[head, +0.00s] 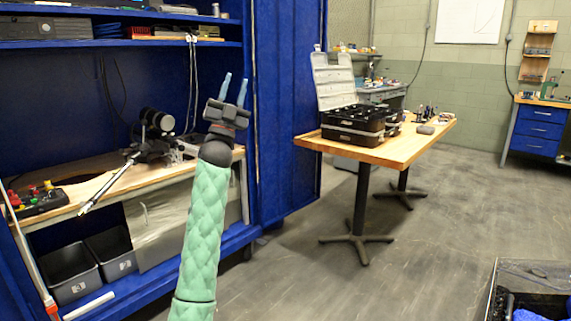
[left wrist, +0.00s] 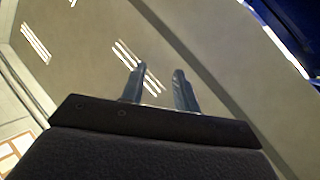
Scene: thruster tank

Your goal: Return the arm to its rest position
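My left arm, in a green quilted sleeve, rises from the bottom of the head view. Its left gripper (head: 234,90) points upward in front of the blue cabinet, with its two bluish fingers apart and nothing between them. In the left wrist view the left gripper (left wrist: 159,85) also shows open and empty against the ceiling and its light strips. It touches nothing that I can see. My right gripper is in neither view.
A blue cabinet (head: 285,130) with a wooden work surface (head: 110,172) stands at the left, grey bins (head: 70,272) below. A wooden table (head: 400,150) holds a black case (head: 353,122) with its lid up. A dark-edged container (head: 492,290) is at bottom right. The middle floor is clear.

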